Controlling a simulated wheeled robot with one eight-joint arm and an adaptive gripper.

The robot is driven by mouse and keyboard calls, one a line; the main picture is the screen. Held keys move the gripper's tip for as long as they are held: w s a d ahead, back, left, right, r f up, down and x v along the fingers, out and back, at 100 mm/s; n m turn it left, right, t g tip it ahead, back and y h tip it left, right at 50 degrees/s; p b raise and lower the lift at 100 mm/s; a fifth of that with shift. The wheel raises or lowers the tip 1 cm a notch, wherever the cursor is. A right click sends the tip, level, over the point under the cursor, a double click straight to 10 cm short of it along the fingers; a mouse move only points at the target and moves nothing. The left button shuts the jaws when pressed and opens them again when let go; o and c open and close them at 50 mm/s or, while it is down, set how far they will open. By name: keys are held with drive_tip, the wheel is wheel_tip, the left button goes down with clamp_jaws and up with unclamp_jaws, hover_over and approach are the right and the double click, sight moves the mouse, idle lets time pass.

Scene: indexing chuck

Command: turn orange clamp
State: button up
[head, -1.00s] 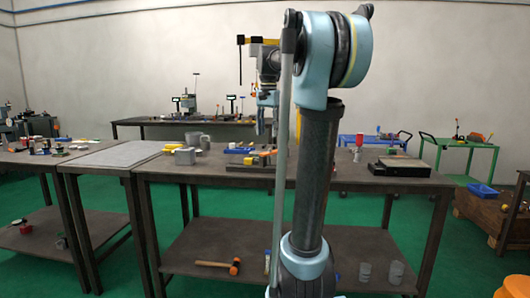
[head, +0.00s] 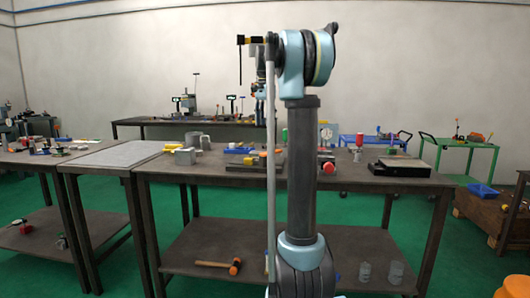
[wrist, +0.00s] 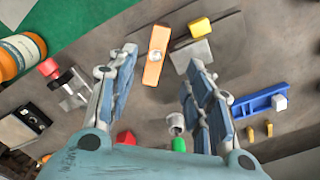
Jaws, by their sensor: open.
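The orange clamp (wrist: 155,66) shows in the wrist view as a flat orange bar with a round silver piece at its middle. It lies ahead of my gripper (wrist: 162,62), between the lines of its two fingers and nearer the left one. My gripper is open, with nothing held between its fingers. I cannot tell how far above the clamp the fingertips are. In the head view my arm covers part of the bench, and I cannot make out the clamp or the fingertips clearly there.
A yellow block (wrist: 200,27) and a grey metal block (wrist: 191,56) lie just right of the clamp. A blue rail (wrist: 258,103) lies further right. A grey cylinder (wrist: 177,123) is near the right finger. An orange bottle (wrist: 20,55) stands at left. The bench (head: 215,170) is cluttered.

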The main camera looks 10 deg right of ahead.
sight(265, 153)
wheel_tip(265, 153, down, 13)
drive_tip(key=shift+f, duration=0.2)
idle(0.3)
clamp_jaws()
